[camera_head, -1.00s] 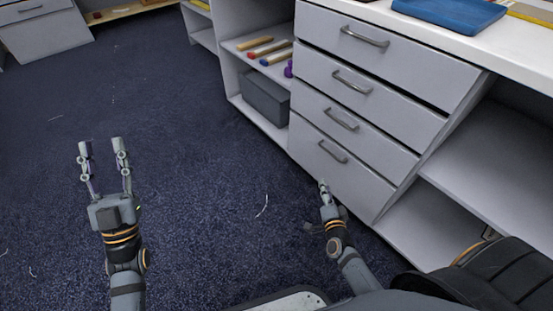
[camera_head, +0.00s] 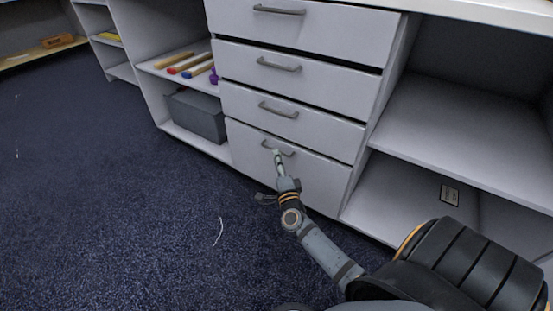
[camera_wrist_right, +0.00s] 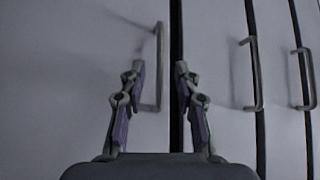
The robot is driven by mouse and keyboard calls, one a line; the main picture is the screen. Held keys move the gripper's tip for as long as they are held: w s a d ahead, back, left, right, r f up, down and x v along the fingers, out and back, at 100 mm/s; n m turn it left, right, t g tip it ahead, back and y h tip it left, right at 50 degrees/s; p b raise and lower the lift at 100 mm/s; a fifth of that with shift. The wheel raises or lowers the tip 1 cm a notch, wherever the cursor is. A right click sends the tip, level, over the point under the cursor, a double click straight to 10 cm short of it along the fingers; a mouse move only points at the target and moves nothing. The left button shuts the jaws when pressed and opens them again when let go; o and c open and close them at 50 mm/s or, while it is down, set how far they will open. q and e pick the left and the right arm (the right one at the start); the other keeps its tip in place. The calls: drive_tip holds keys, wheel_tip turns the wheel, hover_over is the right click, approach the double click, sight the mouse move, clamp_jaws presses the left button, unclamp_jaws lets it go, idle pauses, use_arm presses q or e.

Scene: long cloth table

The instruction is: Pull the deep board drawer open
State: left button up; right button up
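The bottom drawer (camera_head: 320,182), the deepest front in the white drawer stack, looks shut. In the right wrist view the handle (camera_wrist_right: 159,60) appears as an upright bar between the two fingertips of my right gripper (camera_wrist_right: 160,75). The fingers are apart, with a gap on both sides of the bar. Whether they touch it is not clear. My left gripper is out of view.
Several shut drawers with bar handles (camera_head: 278,109) are above. Right are open shelves (camera_head: 450,130).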

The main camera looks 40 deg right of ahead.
drive_tip(key=shift+x, duration=1.2)
drive_tip(key=shift+c, duration=0.4)
clamp_jaws()
